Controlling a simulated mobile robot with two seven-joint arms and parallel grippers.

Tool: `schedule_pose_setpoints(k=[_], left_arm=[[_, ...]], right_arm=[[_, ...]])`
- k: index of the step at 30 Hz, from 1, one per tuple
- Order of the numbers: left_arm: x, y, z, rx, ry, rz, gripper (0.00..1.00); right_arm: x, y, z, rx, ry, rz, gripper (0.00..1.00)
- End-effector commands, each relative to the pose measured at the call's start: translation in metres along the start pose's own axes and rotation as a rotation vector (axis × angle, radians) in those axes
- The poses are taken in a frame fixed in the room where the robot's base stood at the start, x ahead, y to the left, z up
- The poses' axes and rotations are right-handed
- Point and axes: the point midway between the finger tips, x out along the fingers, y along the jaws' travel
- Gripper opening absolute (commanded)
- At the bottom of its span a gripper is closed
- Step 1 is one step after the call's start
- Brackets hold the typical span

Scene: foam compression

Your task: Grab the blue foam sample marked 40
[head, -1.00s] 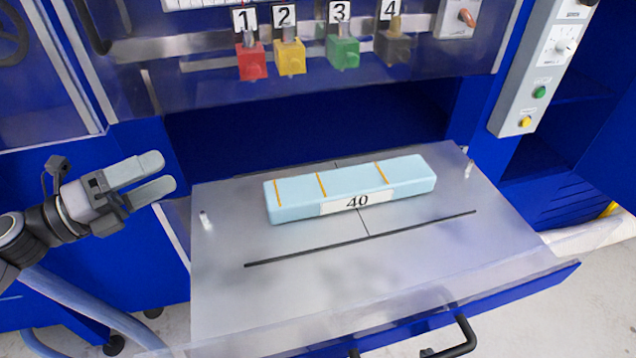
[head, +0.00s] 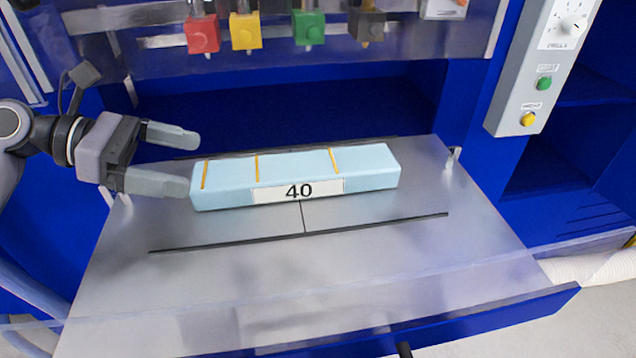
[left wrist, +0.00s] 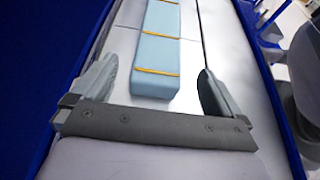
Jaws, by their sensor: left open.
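The light blue foam sample (head: 300,172) is a long block with orange lines across its top and a white label reading 40 on its front. It lies on the grey metal plate (head: 380,265). My left gripper (head: 187,162) is open at the block's left end, with one finger toward the back and one toward the front. In the left wrist view the foam sample (left wrist: 157,50) runs lengthwise ahead, its near end between the two spread fingers of the gripper (left wrist: 158,85), with gaps on both sides. My right gripper does not show.
Red (head: 202,35), yellow (head: 245,31), green (head: 308,27) and dark (head: 367,24) blocks hang above the back of the plate. A grey control panel (head: 540,75) with a dial and buttons stands at the right. The plate in front of the foam is clear.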

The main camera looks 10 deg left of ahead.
Motion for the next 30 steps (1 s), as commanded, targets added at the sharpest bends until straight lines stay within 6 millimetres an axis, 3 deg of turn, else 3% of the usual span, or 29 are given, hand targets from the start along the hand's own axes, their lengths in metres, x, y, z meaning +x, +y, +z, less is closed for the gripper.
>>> schedule_pose_setpoints(k=[7, 21, 30], left_arm=[[0.010, 0.000, -0.002, 0.010, 0.005, -0.001, 1.00], [0.068, 0.001, -0.005, 0.008, 0.003, -0.001, 1.00], [0.073, 0.001, -0.007, 0.008, 0.005, 0.000, 1.00]], right_arm=[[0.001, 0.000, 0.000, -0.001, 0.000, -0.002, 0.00], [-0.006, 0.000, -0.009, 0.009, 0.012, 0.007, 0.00], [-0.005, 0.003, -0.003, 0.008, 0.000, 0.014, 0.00]])
